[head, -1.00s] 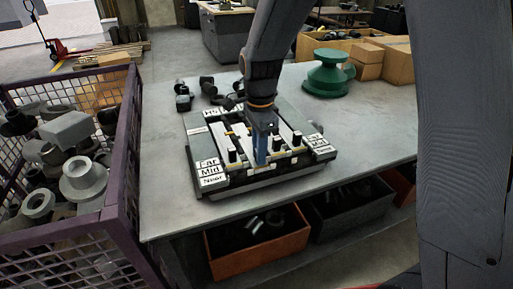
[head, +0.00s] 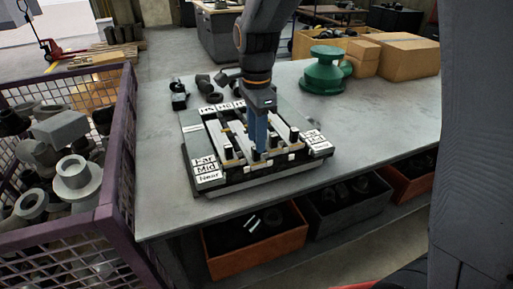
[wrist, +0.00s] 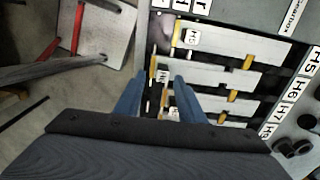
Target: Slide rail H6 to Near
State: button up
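The slide-rail board (head: 238,182) lies on the workbench, with Far, Mid and Near labels on its left side and H labels along its back edge. Its pale rails carry upright black handles. In the wrist view, the H5 to H8 labels run down the right side. Rail H6 (wrist: 215,78) is the second pale strip from the top, with a small tag (wrist: 163,76) at its left end. My gripper (head: 258,150) is over the board's front part. In the wrist view, its blue fingers (wrist: 159,76) are apart, either side of the tag; I cannot tell whether they touch anything.
Neighbouring handles stand close on both sides, one at left (head: 228,152) and one at right (head: 294,134). A green flanged part (head: 322,72) and cardboard boxes (head: 402,55) stand at the back right. A purple mesh crate (head: 120,165) of metal parts is at left. The bench right of the board is clear.

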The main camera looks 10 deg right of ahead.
jog(key=shift+r+b, duration=0.3)
jog(key=shift+r, duration=1.3)
jog(key=s+d+f+n+t+b, duration=0.1)
jog(key=s+d+f+n, duration=0.9)
jog(key=s+d+n, duration=0.2)
jog(key=d+n, duration=0.1)
jog(key=n, duration=0.1)
jog(key=shift+s+d+f+n+b, duration=0.15)
jog(key=shift+s+d+n+b, duration=0.15)
jog(key=shift+n+b, duration=0.1)
